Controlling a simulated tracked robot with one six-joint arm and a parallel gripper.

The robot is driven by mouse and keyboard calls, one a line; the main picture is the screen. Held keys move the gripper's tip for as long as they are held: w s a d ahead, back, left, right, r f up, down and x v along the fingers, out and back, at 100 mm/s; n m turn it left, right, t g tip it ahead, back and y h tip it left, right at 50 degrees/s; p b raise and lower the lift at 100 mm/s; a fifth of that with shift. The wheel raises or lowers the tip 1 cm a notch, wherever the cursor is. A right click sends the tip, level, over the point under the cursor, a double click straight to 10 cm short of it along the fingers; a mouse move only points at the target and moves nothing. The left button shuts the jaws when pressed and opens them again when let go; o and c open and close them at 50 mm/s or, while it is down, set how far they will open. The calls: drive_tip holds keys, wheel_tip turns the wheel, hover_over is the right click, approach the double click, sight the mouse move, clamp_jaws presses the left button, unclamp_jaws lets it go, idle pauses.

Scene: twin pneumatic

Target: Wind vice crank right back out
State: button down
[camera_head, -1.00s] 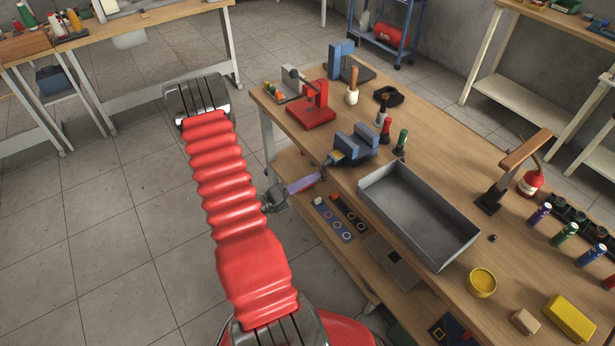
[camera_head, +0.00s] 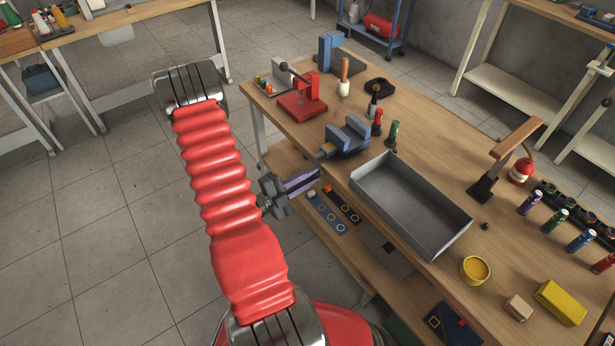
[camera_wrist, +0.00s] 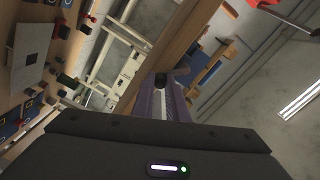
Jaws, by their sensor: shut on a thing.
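The blue vice (camera_head: 347,137) stands at the bench's near edge in the head view, with its brassy screw end (camera_head: 327,151) pointing out over the edge. My gripper (camera_head: 316,173), with purple fingers, is just off that edge, below and left of the screw end. In the wrist view my gripper (camera_wrist: 163,86) is shut on a small dark piece (camera_wrist: 160,79) at the fingertips, which I take to be the vice crank. The rest of the crank is hidden by the fingers or too small to make out.
A grey tray (camera_head: 459,205) lies right of the vice. Screwdrivers (camera_head: 377,125) stand just behind the vice, and a red press (camera_head: 303,101) stands to its left. The lower shelf (camera_head: 362,235) holds flat strips below my gripper. Open floor lies left of the bench.

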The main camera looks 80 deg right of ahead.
drive_tip(key=n, duration=0.2)
drive_tip(key=r+n, duration=0.1)
drive_tip(key=shift+s+a+n, duration=0.3)
drive_tip(key=shift+s, duration=0.05)
drive_tip(key=shift+s+a+r+n, duration=0.1)
drive_tip(key=shift+r+n, duration=0.3)
drive_tip(key=shift+n, duration=0.55)
drive_tip(key=shift+s+r+n, duration=0.1)
drive_tip(key=shift+r+n, duration=0.25)
drive_tip(key=shift+n, duration=0.6)
drive_tip(key=shift+w, duration=0.1)
drive_tip(key=c, duration=1.7)
unclamp_jaws()
drive_tip(key=shift+c, duration=0.2)
drive_tip(key=shift+w+a, duration=0.1)
drive_tip(key=v, duration=1.3)
drive_tip(key=shift+w+a, duration=0.2)
